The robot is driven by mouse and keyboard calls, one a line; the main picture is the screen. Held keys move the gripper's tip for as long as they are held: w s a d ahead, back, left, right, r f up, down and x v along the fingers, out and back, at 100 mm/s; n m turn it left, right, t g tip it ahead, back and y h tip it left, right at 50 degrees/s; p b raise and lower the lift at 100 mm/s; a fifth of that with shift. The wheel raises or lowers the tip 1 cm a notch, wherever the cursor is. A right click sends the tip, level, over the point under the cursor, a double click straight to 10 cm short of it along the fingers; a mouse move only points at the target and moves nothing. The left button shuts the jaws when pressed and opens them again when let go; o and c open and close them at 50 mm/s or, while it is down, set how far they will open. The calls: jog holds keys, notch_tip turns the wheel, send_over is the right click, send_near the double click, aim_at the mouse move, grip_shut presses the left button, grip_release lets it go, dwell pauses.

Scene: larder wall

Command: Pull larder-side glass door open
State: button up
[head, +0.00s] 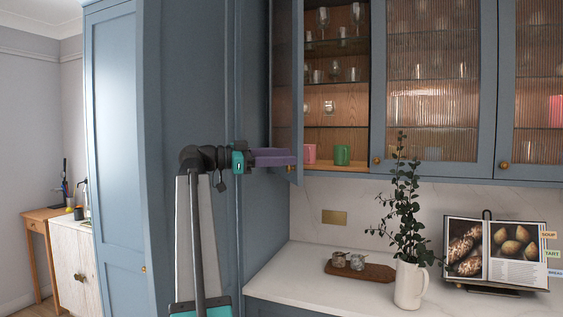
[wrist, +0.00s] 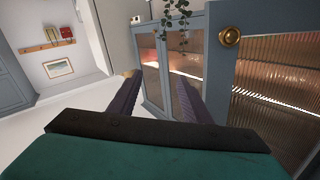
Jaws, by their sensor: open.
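The larder-side glass door (head: 286,85) stands swung well out from the upper cabinet, seen nearly edge-on in the head view beside the tall blue larder. Its cabinet opening shows glasses on shelves and a green mug (head: 342,155) at the bottom. My gripper (head: 292,157) is at the door's lower edge, its purple fingers pointing right. In the wrist view the fingers (wrist: 157,85) are apart with nothing held between them. A reeded glass door (wrist: 270,90) with a round brass knob (wrist: 229,37) is right of the fingers, apart from them. Contact with the door is unclear.
Two other glass doors (head: 433,85) are shut. Below, the counter (head: 310,275) carries a wooden board (head: 375,271), a white jug (head: 409,285) with greenery and an open cookbook (head: 492,252). The tall larder (head: 190,80) stands close behind my arm.

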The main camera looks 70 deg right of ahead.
jog(key=shift+s+a+r+b, duration=0.1)
jog(key=shift+s+a, duration=0.1)
jog(key=shift+a, duration=0.35)
jog(key=shift+s+a+b, duration=0.1)
jog(key=shift+s+a, duration=0.15)
jog(key=shift+a, duration=0.3)
jog(key=shift+s+a+r+b, duration=0.1)
jog(key=shift+s+a, duration=0.1)
jog(key=shift+a, duration=0.35)
